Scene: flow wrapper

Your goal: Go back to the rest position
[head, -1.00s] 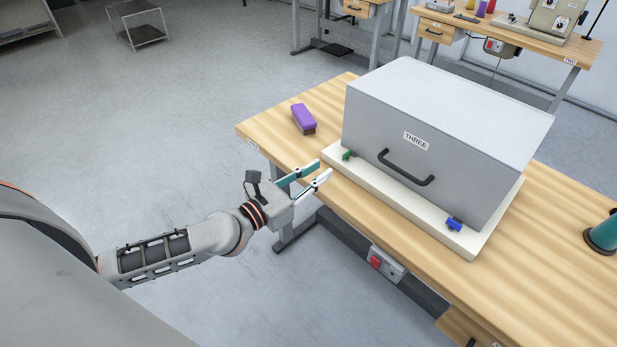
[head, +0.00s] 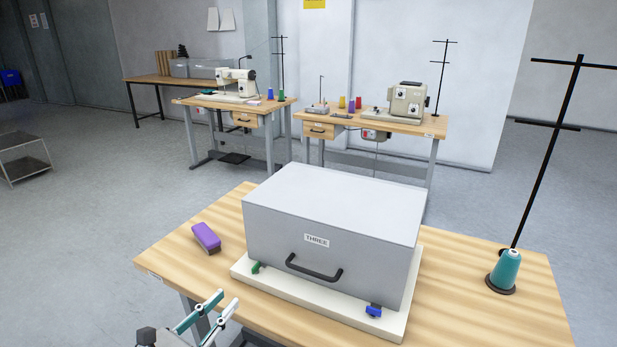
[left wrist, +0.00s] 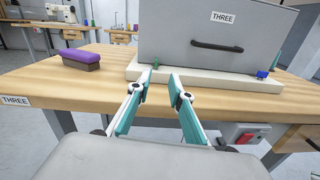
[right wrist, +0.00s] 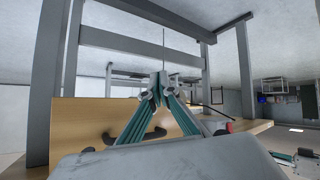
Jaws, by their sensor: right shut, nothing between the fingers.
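My left gripper (head: 228,297) is at the bottom of the head view, in front of the table's near left edge. In the left wrist view its two teal fingers (left wrist: 161,76) stand apart with nothing between them. It points toward the cream base of the grey box and appears apart from it. My right gripper (right wrist: 158,82) shows only in the right wrist view. Its teal fingertips meet and hold nothing. The right arm is outside the head view.
A grey box (head: 330,225) labelled THREE, with a black handle, stands on a cream base (head: 385,327) on the wooden table (head: 170,250). A purple brush-like block (head: 206,236) lies left of it. A teal thread cone (head: 506,270) stands at right by a black thread stand (head: 550,150).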

